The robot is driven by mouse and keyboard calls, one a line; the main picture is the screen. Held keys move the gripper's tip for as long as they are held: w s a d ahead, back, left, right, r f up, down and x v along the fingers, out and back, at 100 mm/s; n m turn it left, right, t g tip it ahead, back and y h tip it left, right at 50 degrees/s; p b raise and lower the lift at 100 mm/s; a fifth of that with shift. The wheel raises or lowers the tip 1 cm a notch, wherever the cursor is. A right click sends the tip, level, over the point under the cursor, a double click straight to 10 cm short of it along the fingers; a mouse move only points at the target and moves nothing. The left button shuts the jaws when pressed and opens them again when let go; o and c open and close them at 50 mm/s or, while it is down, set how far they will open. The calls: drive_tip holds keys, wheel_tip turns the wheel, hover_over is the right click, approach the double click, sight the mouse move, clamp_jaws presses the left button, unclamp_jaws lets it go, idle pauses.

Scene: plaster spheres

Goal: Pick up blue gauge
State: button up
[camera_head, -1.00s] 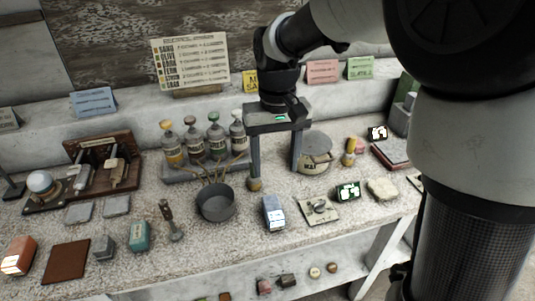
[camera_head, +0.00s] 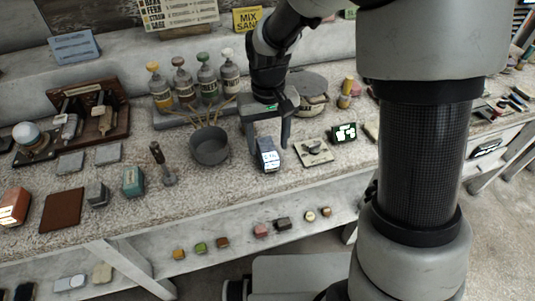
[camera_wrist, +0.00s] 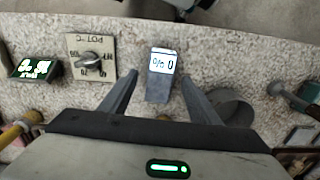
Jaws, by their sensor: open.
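The blue gauge (camera_head: 267,154) is a small blue-grey block with a lit white display, standing on the speckled bench near its front edge. My gripper (camera_head: 267,148) is open and reaches down over it, with a finger on either side in the head view. In the wrist view the gauge (camera_wrist: 161,76) sits between the two open fingertips (camera_wrist: 158,74), its display facing up toward the picture top. Gaps show on both sides, so the fingers do not appear to touch it. The gauge's lower back part is partly hidden.
A dark pot (camera_head: 210,147) with sticks stands just left of the gauge. A dial plate (camera_head: 313,151) and a small green-lit display (camera_head: 344,132) lie to its right. Several bottles (camera_head: 195,85) stand behind. The bench's front edge is close.

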sight(268, 148)
drive_tip(key=shift+w+f+b, duration=0.1)
drive_tip(key=shift+f+b, duration=0.2)
drive_tip(key=shift+f, duration=1.7)
drive_tip(key=shift+f, duration=0.2)
drive_tip(key=c, duration=1.3)
drive_tip(key=shift+o, duration=0.2)
wheel_tip(268, 148, up, 10)
drive_tip(key=shift+r+p, duration=0.25)
drive_tip(key=shift+p, duration=0.75)
drive_tip(key=o, duration=0.6)
drive_tip(key=c, duration=0.4)
